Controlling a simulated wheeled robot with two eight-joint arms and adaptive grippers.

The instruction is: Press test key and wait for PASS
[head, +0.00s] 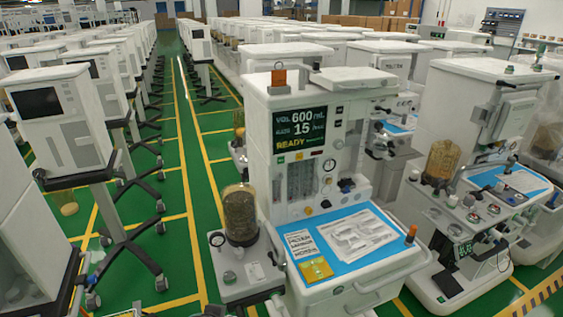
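The nearest anaesthesia cart (262,110) stands in the middle of the head view, facing me at an angle. Its dark screen (300,128) shows VOL 600 mL, a second line with 15, and READY in yellow. No PASS shows on it. Small green and pale marks (281,159) sit just under the screen. Their labels are too small to read, so I cannot tell which part is the test key. Neither of my grippers is in view.
A blue work surface (350,262) with papers and a yellow packet (316,269) juts out in front. A canister (239,212) stands at its left. Another cart (470,100) stands close on the right. A green aisle (195,165) runs clear on the left.

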